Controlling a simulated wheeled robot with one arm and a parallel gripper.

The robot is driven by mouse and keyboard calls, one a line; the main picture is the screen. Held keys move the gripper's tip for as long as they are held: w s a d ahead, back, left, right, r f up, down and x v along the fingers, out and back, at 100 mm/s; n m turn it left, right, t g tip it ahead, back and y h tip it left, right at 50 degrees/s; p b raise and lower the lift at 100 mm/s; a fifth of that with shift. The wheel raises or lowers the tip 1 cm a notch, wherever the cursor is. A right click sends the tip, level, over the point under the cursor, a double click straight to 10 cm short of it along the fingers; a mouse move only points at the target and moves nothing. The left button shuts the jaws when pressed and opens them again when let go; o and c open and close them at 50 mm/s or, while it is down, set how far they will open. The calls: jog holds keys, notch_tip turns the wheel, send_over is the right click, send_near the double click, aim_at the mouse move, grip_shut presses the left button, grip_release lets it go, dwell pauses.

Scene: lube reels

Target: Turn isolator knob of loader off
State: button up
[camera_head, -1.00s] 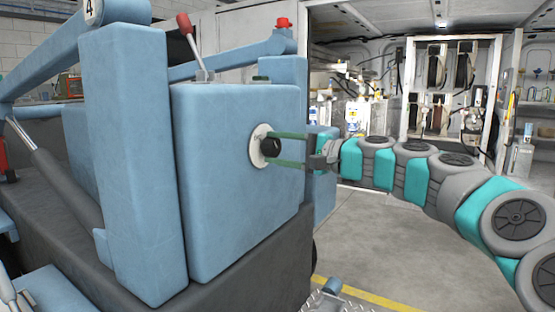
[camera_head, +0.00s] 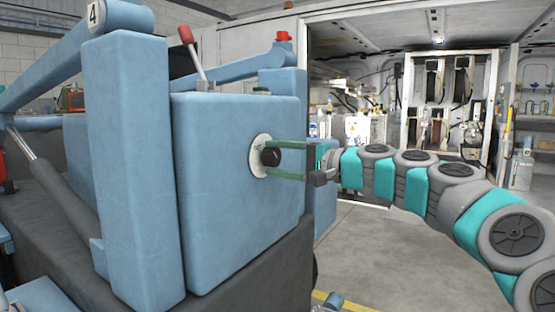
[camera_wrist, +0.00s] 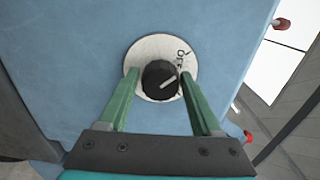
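The isolator knob (camera_head: 270,156) is a black round knob on a white disc (camera_head: 259,168), set on the side of the loader's blue box (camera_head: 222,200). In the wrist view the knob (camera_wrist: 159,80) has a white pointer line slanting up to the right, and the disc (camera_wrist: 150,50) carries black lettering at its upper right. My gripper (camera_head: 278,158) has green fingers spread on either side of the knob.
A red-handled lever (camera_head: 191,52) rises from the box top, and a red button (camera_head: 284,36) sits on the loader behind it. A white cabinet with hose reels (camera_head: 437,105) stands at the back right. Grey floor (camera_head: 365,250) is free to the right.

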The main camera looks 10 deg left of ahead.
jog(key=o, duration=0.3)
jog(key=v, duration=0.7)
jog(key=shift+s+d+p, duration=0.15)
jog(key=shift+d+p, duration=0.2)
jog(key=shift+d, duration=0.05)
